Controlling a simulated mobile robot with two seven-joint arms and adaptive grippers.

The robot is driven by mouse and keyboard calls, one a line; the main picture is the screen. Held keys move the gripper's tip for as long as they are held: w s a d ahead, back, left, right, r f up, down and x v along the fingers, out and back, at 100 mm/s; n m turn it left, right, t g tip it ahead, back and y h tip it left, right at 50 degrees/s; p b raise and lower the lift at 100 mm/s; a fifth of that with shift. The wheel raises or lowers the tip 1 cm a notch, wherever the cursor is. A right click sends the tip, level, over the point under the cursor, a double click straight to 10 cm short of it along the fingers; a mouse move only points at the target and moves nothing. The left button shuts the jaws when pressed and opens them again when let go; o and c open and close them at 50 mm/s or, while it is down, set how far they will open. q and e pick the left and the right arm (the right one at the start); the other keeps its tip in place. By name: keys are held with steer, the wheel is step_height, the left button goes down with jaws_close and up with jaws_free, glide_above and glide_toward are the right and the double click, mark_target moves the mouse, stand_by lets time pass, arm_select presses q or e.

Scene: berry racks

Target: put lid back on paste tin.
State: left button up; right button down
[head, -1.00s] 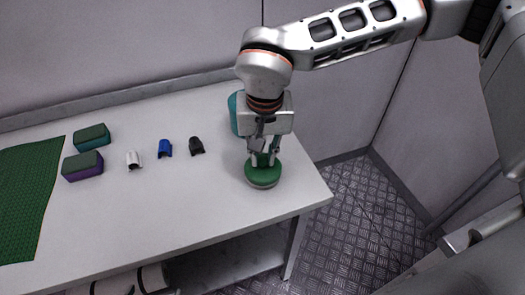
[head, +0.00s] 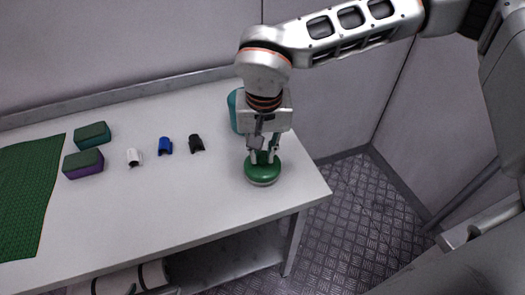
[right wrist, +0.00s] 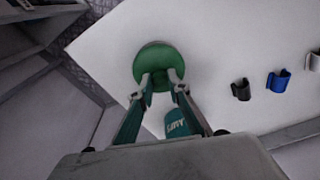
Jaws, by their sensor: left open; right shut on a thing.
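A round green lid (head: 263,172) is near the right end of the white table. A thin pale rim shows under it; I cannot tell how it sits on the tin, whose body is mostly hidden below. My right gripper (head: 263,158) points down from above, its fingers shut on the lid's top. In the right wrist view the lid (right wrist: 158,63) shows as a green disc at the fingertips of the right gripper (right wrist: 160,82). My left gripper is not in view.
A teal container (head: 235,112) stands behind the right gripper, partly hidden. Black (head: 196,144), blue (head: 165,146) and white (head: 134,157) clips lie left of it. Two dark-topped blocks (head: 83,170) and a green mat (head: 20,200) are farther left. The table (head: 170,215) is clear in front.

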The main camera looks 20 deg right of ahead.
arm_select(q)
steer(key=shift+w+r, duration=0.3)
steer(key=shift+w, duration=0.2)
steer(key=shift+a+r, duration=0.1)
steer(key=shift+r, duration=0.1)
steer(key=shift+f, duration=0.1)
steer(key=shift+s+f, duration=0.15)
steer(key=shift+s, duration=0.25)
steer(key=shift+w+r, duration=0.35)
steer(key=shift+w, duration=0.15)
arm_select(e)
steer(key=shift+f, duration=0.15)
arm_select(q)
steer(key=shift+r+p, duration=0.2)
steer(key=shift+p, duration=0.2)
